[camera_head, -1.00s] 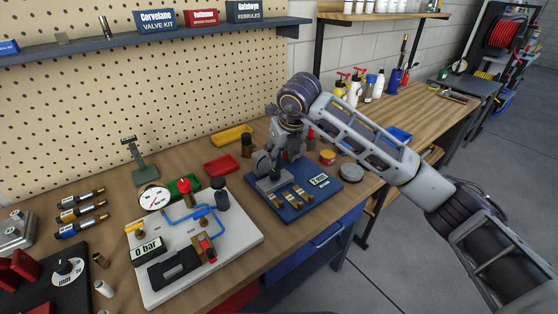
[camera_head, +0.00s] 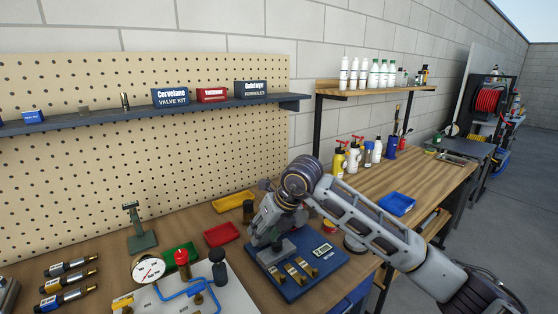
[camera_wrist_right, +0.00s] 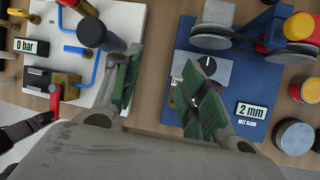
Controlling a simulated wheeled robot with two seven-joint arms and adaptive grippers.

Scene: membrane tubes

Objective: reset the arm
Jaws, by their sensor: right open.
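My right arm reaches in from the lower right in the head view. Its right gripper (camera_head: 262,232) hangs over the blue board (camera_head: 308,283) on the bench, close to the board's back left part. In the wrist view the two green-padded fingers of this gripper (camera_wrist_right: 165,95) stand wide apart with nothing between them. One finger is beside the white panel, the other is over the blue board (camera_wrist_right: 240,60) and its grey dial block (camera_wrist_right: 203,70). I cannot tell whether the fingers touch anything.
The white panel (camera_head: 232,297) with blue tubing and a gauge (camera_head: 147,268) stands left of the board. Red (camera_head: 221,234) and yellow (camera_head: 232,201) trays lie behind. A small shelf (camera_head: 150,114) hangs on the pegboard. The bench at right has a blue tray (camera_head: 397,204).

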